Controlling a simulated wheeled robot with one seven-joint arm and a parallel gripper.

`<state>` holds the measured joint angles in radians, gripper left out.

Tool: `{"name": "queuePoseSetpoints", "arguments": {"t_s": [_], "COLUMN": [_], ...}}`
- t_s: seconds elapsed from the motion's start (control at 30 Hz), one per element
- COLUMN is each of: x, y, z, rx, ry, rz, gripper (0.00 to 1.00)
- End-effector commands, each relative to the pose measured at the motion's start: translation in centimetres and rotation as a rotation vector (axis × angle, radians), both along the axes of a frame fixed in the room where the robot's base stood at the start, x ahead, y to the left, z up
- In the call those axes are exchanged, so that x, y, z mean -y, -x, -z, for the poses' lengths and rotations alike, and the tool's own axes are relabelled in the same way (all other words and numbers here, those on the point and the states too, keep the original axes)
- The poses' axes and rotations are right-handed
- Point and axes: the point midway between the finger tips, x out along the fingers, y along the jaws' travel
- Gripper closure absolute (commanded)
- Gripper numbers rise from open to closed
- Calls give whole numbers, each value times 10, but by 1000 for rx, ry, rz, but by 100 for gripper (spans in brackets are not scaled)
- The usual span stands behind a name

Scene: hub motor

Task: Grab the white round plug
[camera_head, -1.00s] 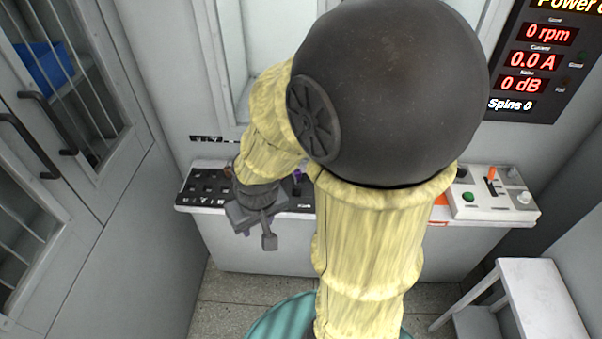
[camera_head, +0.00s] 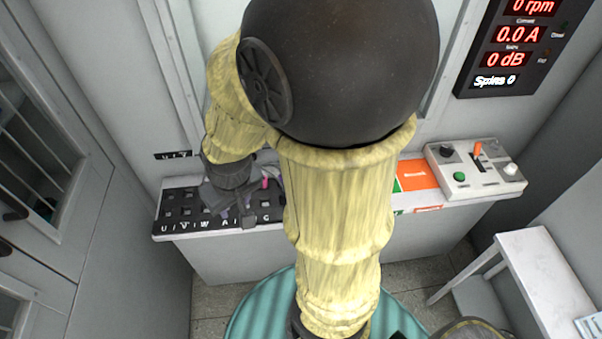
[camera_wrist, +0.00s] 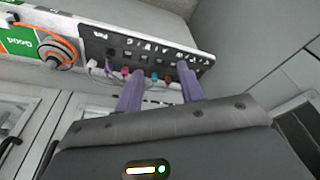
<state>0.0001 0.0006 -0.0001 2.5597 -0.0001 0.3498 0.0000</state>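A small white plug (camera_wrist: 92,64) shows in the wrist view at the left end of a row of coloured plugs along the black panel; its round shape is too small to confirm. The white plug lies to the left of both fingers in that view. In the head view my gripper (camera_head: 246,214) is over the lettered black panel (camera_head: 180,228). My arm and gripper hide part of the panel there, and I cannot make out the white plug.
Pink (camera_wrist: 125,72) and teal (camera_wrist: 138,75) plugs sit close to the fingers. A control box (camera_head: 475,168) with a green button, an orange lever and a white knob stands on the bench's right. A white stool (camera_head: 535,265) stands right. Cabinets line the left.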

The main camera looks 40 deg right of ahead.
Motion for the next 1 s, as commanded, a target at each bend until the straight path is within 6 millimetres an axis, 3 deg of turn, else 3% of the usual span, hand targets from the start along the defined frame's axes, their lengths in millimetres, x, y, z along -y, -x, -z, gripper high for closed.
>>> {"name": "queuePoseSetpoints", "arguments": {"t_s": [0.37,0.53,0.67,1.0], "x": [0,0,0,26], "y": [0,-2,-6,-13], "z": [0,14,46,162], "rx": [0,-25,-84,-220], "ry": [0,-17,-42,42], "rz": [0,42,147,614], "gripper": [62,62,62,62]}}
